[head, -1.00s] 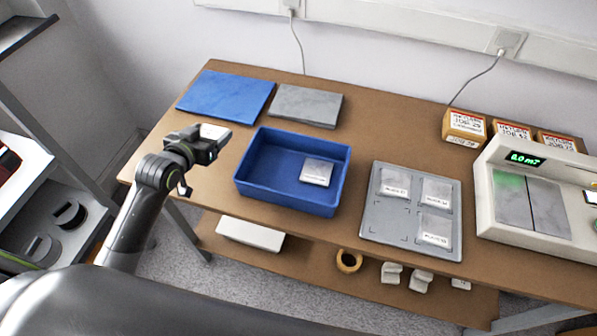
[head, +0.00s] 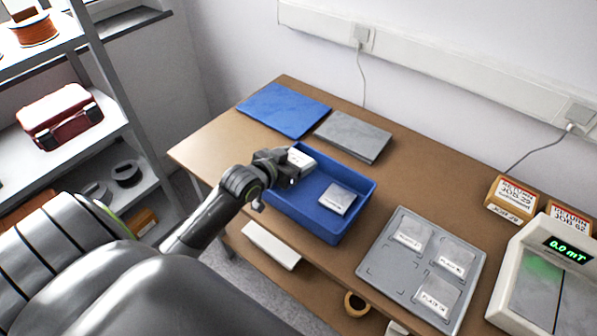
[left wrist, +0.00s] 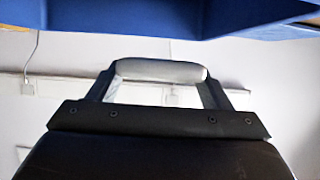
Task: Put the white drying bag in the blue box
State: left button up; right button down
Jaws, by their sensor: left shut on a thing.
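The white drying bag (head: 300,160) is in my left gripper (head: 291,164), at the left end of the blue box in the head view. The gripper is shut on it. In the left wrist view the bag (left wrist: 160,71) spans the gap between the two dark fingers. The open blue box (head: 352,208) stands on the brown table, and its blue surface (left wrist: 150,18) fills the top of the left wrist view. The gripper hides part of the box's left end. Whether the bag touches the box I cannot tell. My right gripper is not in view.
A pale, labelled packet (head: 338,198) lies inside the box. A grey tray (head: 378,262) with three similar packets is to its right. A blue mat (head: 284,108) and a grey slab (head: 352,135) lie behind. A meter (head: 545,285) and labelled boxes (head: 512,198) stand at right.

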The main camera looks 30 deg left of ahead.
pick_arm(q)
jog(key=shift+f, duration=1.9)
jog(key=shift+d, duration=0.1)
jog(key=shift+f+b, duration=0.4)
jog(key=shift+f, duration=0.2)
jog(key=o, duration=1)
jog(key=shift+c, duration=0.2)
jog(key=shift+r, duration=0.15)
jog(key=shift+r+p, duration=0.5)
jog(key=shift+r, duration=0.15)
jog(key=v, duration=1.2)
jog(key=shift+f, duration=0.2)
jog(key=shift+f, duration=0.1)
